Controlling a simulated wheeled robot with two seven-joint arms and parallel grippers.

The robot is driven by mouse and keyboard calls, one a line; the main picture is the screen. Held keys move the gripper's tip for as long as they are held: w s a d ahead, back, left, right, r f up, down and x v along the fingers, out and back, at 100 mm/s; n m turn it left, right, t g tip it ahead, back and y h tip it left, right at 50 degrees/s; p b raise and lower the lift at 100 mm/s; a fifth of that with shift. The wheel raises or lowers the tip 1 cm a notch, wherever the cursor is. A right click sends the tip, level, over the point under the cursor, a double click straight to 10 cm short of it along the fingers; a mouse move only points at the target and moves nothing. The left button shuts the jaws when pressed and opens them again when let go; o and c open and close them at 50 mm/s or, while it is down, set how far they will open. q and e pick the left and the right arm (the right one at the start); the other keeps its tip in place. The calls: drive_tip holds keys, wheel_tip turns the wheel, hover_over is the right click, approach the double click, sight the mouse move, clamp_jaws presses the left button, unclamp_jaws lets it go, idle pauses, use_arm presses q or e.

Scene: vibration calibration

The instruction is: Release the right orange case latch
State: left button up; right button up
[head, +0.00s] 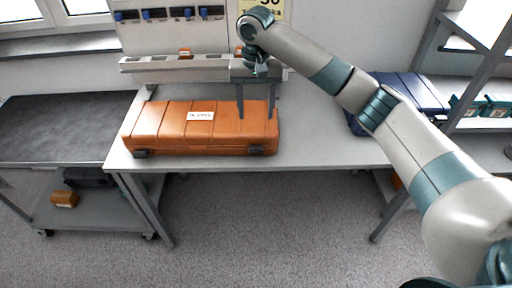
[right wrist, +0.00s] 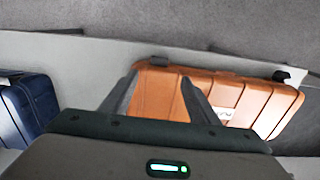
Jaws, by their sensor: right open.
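The closed orange case (head: 172,122) lies flat on the white table, with a white label on its lid. Its right dark latch (head: 255,150) is on the front edge near the right end; its left latch (head: 141,153) is near the left end. My right gripper (head: 255,114) is open and empty, fingers pointing down over the right end of the lid, behind the right latch in the picture. In the right wrist view the orange case (right wrist: 160,98) shows between the fingers, with the right latch (right wrist: 158,61) beyond the fingertips. Contact cannot be told. My left gripper is out of view.
A blue case (head: 418,90) stands on the table to the right, behind my right arm. A grey beam (head: 175,68) runs behind the orange case. A dark-topped cart (head: 60,125) stands left of the table. The table (head: 320,150) is clear right of the orange case.

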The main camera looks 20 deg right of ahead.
sight(256, 149)
wheel_tip(256, 149, down, 16)
drive_tip(key=p, duration=0.3)
drive_tip(key=shift+f, duration=0.2)
drive_tip(key=c, duration=1.1)
